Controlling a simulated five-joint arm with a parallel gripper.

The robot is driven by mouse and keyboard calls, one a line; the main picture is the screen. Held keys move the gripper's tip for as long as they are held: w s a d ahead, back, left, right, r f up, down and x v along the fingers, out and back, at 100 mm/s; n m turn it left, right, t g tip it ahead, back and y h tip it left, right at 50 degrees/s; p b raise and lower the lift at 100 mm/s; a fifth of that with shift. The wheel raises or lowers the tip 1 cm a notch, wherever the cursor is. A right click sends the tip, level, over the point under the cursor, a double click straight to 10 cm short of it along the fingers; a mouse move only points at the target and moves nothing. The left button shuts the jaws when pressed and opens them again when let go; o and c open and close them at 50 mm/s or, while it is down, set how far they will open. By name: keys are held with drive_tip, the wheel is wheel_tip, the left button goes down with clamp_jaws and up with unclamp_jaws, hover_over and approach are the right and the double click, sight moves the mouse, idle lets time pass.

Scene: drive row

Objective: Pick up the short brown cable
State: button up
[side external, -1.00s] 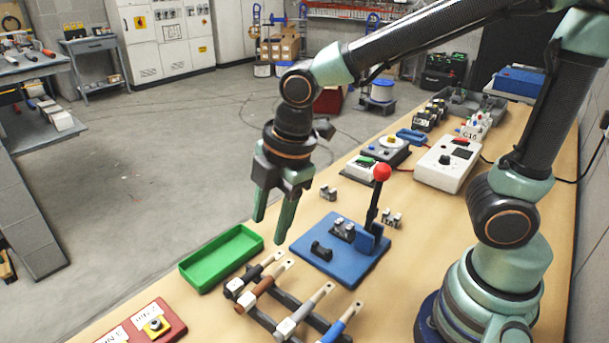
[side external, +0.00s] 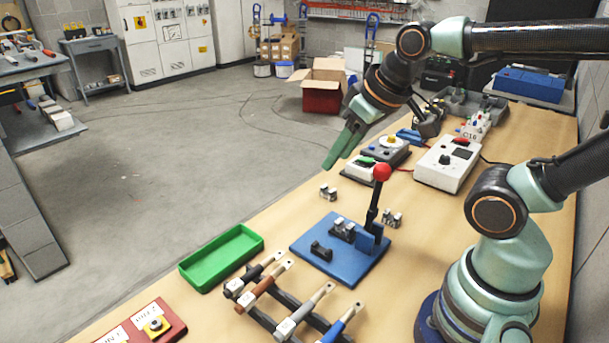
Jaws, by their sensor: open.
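The short brown cable (side external: 264,287) lies across a dark rack at the front of the bench. It is second from the left in a row, between a black cable (side external: 259,271) and a grey one (side external: 311,308), with a pale flat end pointing up and right. My gripper (side external: 335,161) is open and empty, high above the bench's far left edge. Its green fingers tilt down and left, and it is well away from the brown cable, farther back.
A blue cable (side external: 342,321) lies at the row's right end. A green tray (side external: 222,257) is left of the rack. A blue press base (side external: 341,262) with a red-knobbed lever (side external: 382,173) stands behind it. White instruments (side external: 447,164) sit farther back.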

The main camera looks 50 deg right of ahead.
idle(0.3)
drive_tip(key=n+g, duration=0.6)
drive_tip(key=n, duration=1.3)
hover_over(251, 293)
wheel_tip(251, 293, down, 9)
wheel_tip(251, 293, down, 12)
clamp_jaws()
